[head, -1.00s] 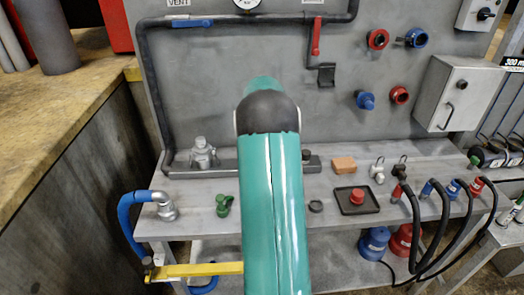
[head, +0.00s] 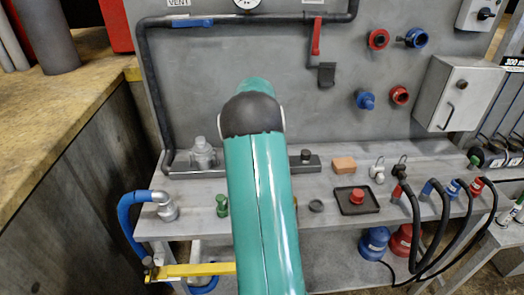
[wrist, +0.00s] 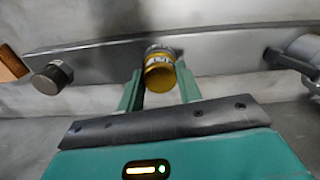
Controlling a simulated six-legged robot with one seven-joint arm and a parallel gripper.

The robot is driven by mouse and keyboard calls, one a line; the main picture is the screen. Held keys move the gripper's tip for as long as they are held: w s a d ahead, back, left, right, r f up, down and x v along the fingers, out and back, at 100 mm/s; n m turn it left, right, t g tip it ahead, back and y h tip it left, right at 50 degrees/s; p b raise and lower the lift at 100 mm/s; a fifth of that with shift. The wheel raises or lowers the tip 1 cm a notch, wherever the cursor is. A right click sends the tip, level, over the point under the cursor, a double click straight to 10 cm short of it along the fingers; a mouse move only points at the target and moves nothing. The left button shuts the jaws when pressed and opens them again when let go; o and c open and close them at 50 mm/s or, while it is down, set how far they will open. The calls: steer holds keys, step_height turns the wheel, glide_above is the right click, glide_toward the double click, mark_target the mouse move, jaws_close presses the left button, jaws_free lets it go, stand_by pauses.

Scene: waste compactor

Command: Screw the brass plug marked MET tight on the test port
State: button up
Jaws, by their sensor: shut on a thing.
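In the wrist view, the brass plug (wrist: 159,72) is a yellow cylinder with a pale marking band that is too blurred to read. My gripper (wrist: 159,88) is shut on the plug, with one green finger on each side of it. The plug sits at the front of a grey rail (wrist: 215,58), where the test port appears to be; the port itself is hidden behind the plug. In the head view my green arm covers the plug and gripper, and only parts of the rail (head: 228,163) show.
A dark knob (wrist: 52,77) stands on the same rail, and it also shows in the head view (head: 307,156). A grey valve body (head: 203,155) is left of my arm. An orange block (head: 344,165) and a tray (head: 372,208) with a red cap lie to the right.

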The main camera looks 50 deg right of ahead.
steer(key=shift+m, duration=0.3)
steer(key=o, duration=1.2)
steer(key=shift+c, duration=0.2)
steer(key=shift+c, duration=0.3)
